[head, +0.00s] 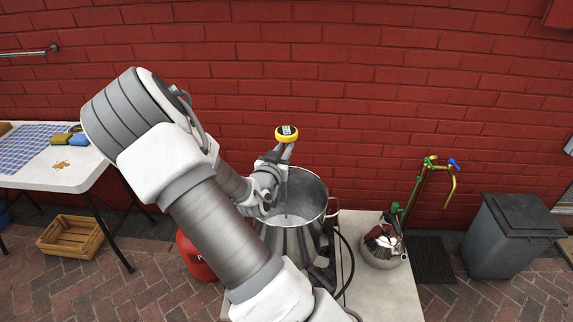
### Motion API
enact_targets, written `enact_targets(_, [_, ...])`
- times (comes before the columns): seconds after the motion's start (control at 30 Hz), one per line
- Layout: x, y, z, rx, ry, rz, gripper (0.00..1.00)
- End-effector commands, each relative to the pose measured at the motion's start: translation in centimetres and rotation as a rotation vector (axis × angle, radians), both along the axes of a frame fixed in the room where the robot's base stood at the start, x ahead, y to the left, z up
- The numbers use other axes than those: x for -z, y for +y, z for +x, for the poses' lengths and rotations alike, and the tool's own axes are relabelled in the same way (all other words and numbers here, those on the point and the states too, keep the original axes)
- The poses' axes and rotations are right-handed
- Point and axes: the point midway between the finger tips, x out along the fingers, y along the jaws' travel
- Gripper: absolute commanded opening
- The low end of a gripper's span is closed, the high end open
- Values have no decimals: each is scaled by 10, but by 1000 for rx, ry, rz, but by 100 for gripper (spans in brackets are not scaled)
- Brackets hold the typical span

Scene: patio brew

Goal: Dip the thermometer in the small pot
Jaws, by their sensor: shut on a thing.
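The thermometer (287,132) has a round yellow head with a small display and a thin probe. My gripper (284,153) is shut on it just below the head. The head is above the rim of an open steel pot (292,240), and the probe hangs down over the pot's opening. The probe's tip appears to be inside the pot, but I cannot tell how deep or whether it touches liquid. My arm hides the pot's left side. No second pot shows to compare its size with.
A steel kettle (383,246) stands right of the pot on a pale surface (385,296), near a brass tap (430,183). A red gas cylinder (194,257) is to the left. A white table (62,176) stands far left, a grey bin (508,235) far right. A red brick wall is behind.

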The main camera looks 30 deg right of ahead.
Motion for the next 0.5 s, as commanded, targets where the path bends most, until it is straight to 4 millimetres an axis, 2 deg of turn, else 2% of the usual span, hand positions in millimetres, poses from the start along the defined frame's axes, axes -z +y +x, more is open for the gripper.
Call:
enact_targets(0.03, [-11,0,0,0,-1,0,0])
enact_targets(0.5, [-68,0,0,0,-1,0,0])
